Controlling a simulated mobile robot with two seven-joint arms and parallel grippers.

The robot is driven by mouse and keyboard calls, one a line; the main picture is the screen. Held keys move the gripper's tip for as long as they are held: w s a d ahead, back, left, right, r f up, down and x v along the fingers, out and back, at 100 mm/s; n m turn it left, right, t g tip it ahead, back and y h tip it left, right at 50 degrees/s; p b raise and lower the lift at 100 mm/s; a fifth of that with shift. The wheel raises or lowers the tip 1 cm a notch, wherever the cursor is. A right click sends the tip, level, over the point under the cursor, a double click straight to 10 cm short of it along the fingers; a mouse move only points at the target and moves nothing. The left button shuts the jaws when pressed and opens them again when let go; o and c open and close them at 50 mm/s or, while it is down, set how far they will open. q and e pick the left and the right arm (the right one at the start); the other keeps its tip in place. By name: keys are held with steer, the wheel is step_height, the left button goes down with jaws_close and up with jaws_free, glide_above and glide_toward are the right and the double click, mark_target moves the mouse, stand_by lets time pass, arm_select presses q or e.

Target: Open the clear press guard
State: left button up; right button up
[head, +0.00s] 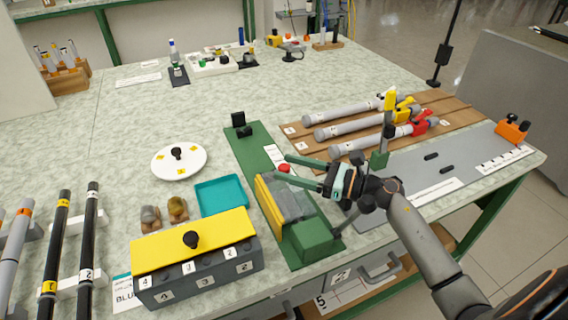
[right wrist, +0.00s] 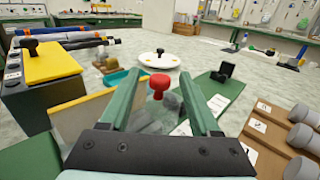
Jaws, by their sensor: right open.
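The press is a green base (head: 252,150) with a green block (head: 308,238) at its near end. The clear guard (head: 289,197) sits low over the press bed, beside a yellow plate (head: 267,213). A red knob (head: 284,168) stands at the guard's far end; it also shows in the right wrist view (right wrist: 158,84). My right gripper (head: 292,170) is open, its two green fingers on either side of the knob. In the right wrist view the gripper (right wrist: 160,74) shows gaps on both sides of the knob. Contact is not visible. My left gripper is out of view.
Left of the press are a teal tray (head: 221,196), a yellow-topped box (head: 190,252) and a white disc (head: 180,161). Grey rods (head: 343,110) lie on a wooden rack (head: 440,104) to the right.

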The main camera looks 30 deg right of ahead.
steer(key=shift+x, duration=1)
jaws_close()
stand_by(0.8)
